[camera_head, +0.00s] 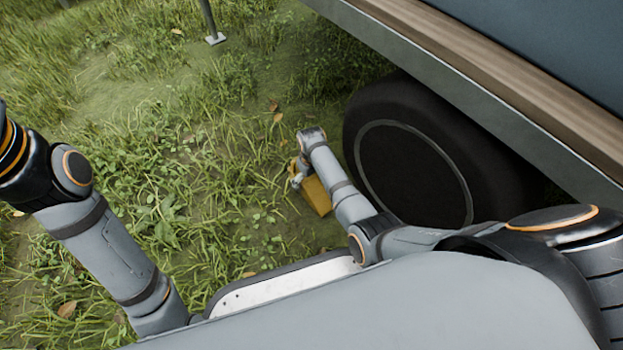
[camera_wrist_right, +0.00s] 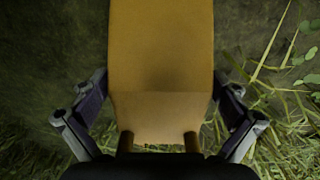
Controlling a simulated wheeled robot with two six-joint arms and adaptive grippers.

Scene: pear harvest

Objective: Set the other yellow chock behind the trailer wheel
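The yellow chock (camera_head: 318,196) is low over the grass, left of the trailer wheel (camera_head: 413,172), a large dark tyre with a grey ring. A gap shows between chock and tyre, partly covered by my right arm. I cannot tell whether the chock touches the ground. My right gripper (camera_head: 298,174) is at the chock. In the right wrist view the chock (camera_wrist_right: 161,50) fills the space between the fingers of the gripper (camera_wrist_right: 160,95), which press against both its sides. My left arm comes down at the left; its gripper is out of view. No second chock shows.
The trailer's side with a wooden strip (camera_head: 510,75) overhangs the wheel at the upper right. A thin metal leg with a foot plate (camera_head: 215,39) stands on the ground at the top. Open grass (camera_head: 200,190) lies left of the chock.

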